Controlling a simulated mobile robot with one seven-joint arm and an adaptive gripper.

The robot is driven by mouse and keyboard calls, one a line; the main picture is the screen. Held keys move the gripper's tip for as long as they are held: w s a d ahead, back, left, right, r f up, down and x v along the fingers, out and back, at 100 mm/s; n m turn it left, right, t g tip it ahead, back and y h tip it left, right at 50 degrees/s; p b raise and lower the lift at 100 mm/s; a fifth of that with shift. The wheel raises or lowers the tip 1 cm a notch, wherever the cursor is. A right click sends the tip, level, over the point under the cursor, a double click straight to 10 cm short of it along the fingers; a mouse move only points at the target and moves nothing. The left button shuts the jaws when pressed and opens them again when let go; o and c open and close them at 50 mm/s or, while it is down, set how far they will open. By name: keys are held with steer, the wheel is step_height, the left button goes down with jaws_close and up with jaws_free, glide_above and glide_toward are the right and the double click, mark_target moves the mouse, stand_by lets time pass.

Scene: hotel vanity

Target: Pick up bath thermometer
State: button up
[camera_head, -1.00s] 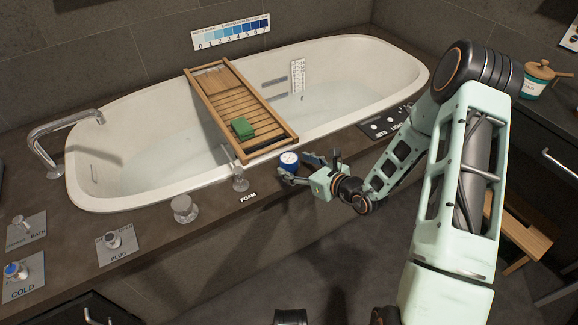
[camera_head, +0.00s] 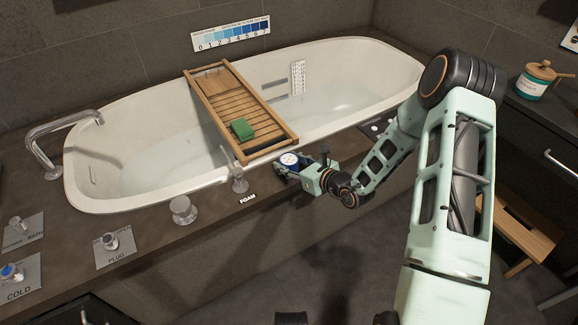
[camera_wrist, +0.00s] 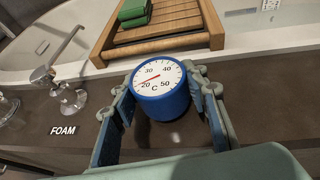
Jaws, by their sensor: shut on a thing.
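The bath thermometer (camera_wrist: 158,90) is a short blue cylinder with a white round dial marked in °C. In the wrist view it sits between the two fingers of my gripper (camera_wrist: 163,103), which are shut on its sides. Its dial faces up towards the wrist camera, with a red needle near 20. In the head view the thermometer (camera_head: 290,161) is at the front rim of the bath, just right of the tray's near end, and my gripper (camera_head: 297,169) reaches it from the right. I cannot tell whether it touches the counter.
A wooden bath tray (camera_head: 225,100) with a green block (camera_head: 242,129) spans the white bathtub (camera_head: 125,192). The foam spout (camera_head: 239,180) and a round knob (camera_head: 183,209) stand to the left on the dark counter (camera_head: 150,240). A lidded jar (camera_head: 535,82) is at the far right.

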mark_target(289, 158)
steer(key=shift+r, duration=0.5)
step_height(289, 158, up, 3)
steer(key=shift+f+p, duration=0.1)
steer(key=shift+p, duration=0.5)
steer(key=s+d+r+p, duration=0.1)
steer(key=s+r+p, duration=0.4)
steer(key=s+r, duration=0.4)
steer(key=s, duration=0.5)
steer(key=shift+r, duration=0.15)
